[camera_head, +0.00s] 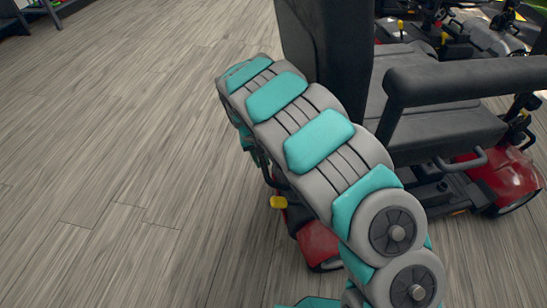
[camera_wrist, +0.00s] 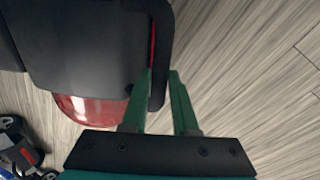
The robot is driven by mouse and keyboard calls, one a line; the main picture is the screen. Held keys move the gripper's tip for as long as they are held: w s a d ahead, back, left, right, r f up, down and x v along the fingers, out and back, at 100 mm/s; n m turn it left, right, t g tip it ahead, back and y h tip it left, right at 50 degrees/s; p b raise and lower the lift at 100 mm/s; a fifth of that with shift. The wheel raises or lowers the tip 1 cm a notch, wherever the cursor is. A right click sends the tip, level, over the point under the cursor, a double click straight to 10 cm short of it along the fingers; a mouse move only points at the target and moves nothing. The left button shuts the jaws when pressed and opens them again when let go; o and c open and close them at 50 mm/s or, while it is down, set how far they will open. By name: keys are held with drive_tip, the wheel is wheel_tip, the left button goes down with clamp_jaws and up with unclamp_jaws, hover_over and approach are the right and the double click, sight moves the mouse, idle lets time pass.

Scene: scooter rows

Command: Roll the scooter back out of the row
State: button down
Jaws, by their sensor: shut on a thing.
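The scooter has a red body, a black seat (camera_head: 440,130), a tall black backrest (camera_head: 325,50) and black armrests; it stands on the plank floor at right in the head view. In the wrist view its black seat part (camera_wrist: 80,50) fills the upper left, with a glossy red cover (camera_wrist: 92,109) below it. My gripper (camera_wrist: 162,73) has its two green fingers shut on a black bar (camera_wrist: 160,30) at the scooter's edge; a thin red strip shows beside the bar. In the head view my teal and grey arm hides the gripper and part of the scooter.
Other scooters (camera_head: 490,35) stand close behind at the upper right. Part of another machine (camera_wrist: 18,145) shows at the lower left of the wrist view. The plank floor (camera_head: 110,150) at left is wide and clear. A dark object (camera_head: 12,18) stands at the far left edge.

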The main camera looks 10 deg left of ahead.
drive_tip(key=shift+s+a, duration=0.25)
drive_tip(key=shift+a, duration=0.4)
drive_tip(key=shift+s+a, duration=0.25)
drive_tip(key=shift+a, duration=0.4)
drive_tip(key=c, duration=0.7)
unclamp_jaws()
drive_tip(key=shift+a+r, duration=0.1)
drive_tip(key=shift+r, duration=0.05)
drive_tip(key=r, duration=0.2)
drive_tip(key=a+r, duration=0.1)
drive_tip(key=r, duration=0.4)
drive_tip(key=shift+s+a+r, duration=0.15)
drive_tip(key=shift+s, duration=0.2)
